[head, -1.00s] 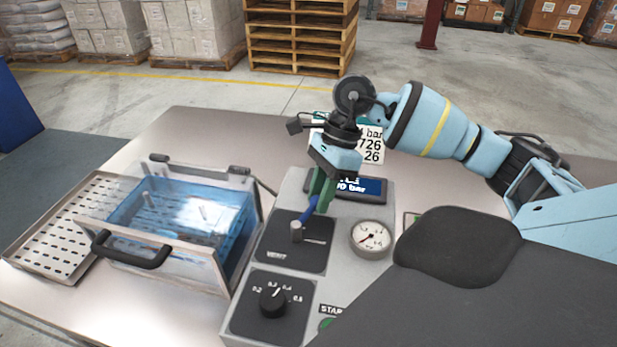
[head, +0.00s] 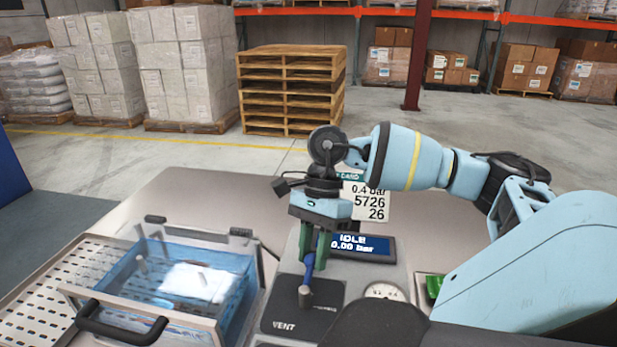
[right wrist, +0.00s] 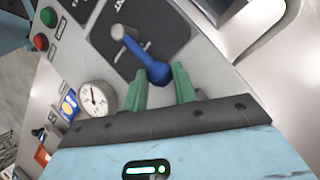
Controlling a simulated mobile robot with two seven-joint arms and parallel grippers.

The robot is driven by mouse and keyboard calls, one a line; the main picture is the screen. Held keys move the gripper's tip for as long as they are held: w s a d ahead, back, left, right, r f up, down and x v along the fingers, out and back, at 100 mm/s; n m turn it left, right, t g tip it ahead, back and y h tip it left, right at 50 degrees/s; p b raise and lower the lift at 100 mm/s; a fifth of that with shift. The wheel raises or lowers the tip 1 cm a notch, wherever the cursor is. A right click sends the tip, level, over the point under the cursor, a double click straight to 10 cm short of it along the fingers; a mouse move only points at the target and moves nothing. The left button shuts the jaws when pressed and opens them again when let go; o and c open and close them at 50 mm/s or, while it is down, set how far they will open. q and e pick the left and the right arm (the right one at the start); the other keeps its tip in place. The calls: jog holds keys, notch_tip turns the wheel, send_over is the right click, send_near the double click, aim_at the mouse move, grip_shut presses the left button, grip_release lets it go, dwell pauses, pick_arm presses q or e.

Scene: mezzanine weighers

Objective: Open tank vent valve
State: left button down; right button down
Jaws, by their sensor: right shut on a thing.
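The vent valve is a lever with a blue handle (head: 309,264) on a grey metal pivot (head: 305,295), set on a black plate marked VENT (head: 284,322). The handle points away from me, towards the display. My right gripper (head: 315,254) reaches down from above, with its green fingers shut on the handle's far end. In the right wrist view the blue knob (right wrist: 158,73) sits between the green fingertips (right wrist: 159,80), and the pivot (right wrist: 118,31) is clear of them. The display (head: 360,246) reads IDLE and 0.00 bar. My left gripper is out of view.
A clear blue tank (head: 190,275) with a black handle (head: 122,328) stands left of the grey control box. A perforated tray (head: 40,290) lies further left. A pressure gauge (right wrist: 97,99) and red and green buttons (right wrist: 44,29) are on the box. A number card (head: 370,203) stands behind.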

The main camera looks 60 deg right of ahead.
jog(key=shift+w, duration=0.1)
jog(key=c, duration=1.4)
grip_release()
jog(key=shift+a, duration=0.1)
jog(key=v, duration=0.8)
jog(key=shift+f, duration=0.1)
